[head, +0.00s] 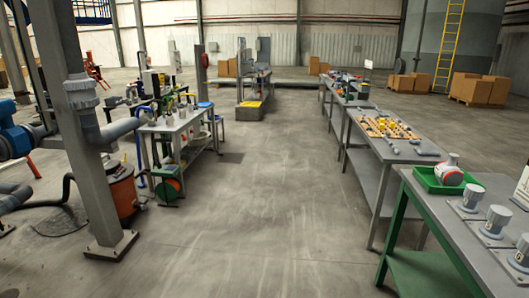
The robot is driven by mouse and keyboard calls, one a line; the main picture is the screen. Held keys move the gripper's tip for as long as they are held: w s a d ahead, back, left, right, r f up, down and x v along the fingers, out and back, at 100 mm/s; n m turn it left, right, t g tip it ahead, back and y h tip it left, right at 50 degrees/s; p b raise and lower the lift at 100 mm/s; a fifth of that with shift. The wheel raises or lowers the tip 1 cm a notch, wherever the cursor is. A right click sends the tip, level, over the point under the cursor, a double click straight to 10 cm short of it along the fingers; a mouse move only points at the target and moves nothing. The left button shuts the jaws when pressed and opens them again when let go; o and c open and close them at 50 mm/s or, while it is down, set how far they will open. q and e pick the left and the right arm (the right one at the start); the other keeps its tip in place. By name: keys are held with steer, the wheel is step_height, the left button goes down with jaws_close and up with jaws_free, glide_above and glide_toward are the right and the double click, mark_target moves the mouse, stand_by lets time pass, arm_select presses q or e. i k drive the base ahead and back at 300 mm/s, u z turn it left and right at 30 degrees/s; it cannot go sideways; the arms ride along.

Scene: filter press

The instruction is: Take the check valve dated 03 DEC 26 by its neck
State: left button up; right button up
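No date is readable in the head view, so I cannot tell which thing is the check valve dated 03 DEC 26. Several grey round-topped fittings stand in a row on the near right table: a far one (472,197), a middle one (495,220) and a near one (521,250). I cannot tell whether they are check valves. A red and white object (449,174) sits in a green tray (427,181) on the same table. Small upright parts on the left table (163,124) are too small to identify. Neither of my grippers is in view.
A wide bare floor aisle (265,220) runs between the tables. A long table (372,150) with small parts stands beyond the near right table (465,240). A grey column (85,130) and an orange drum (122,190) stand at left. Cardboard boxes (478,90) lie far right.

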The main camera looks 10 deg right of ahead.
mark_target(447, 174)
steer(key=z, duration=0.05)
steer(key=i, duration=1.75)
steer(key=z, duration=0.45)
steer(key=i, duration=1)
steer(key=z, duration=1.75)
steer(key=i, duration=1.05)
steer(key=z, duration=0.95)
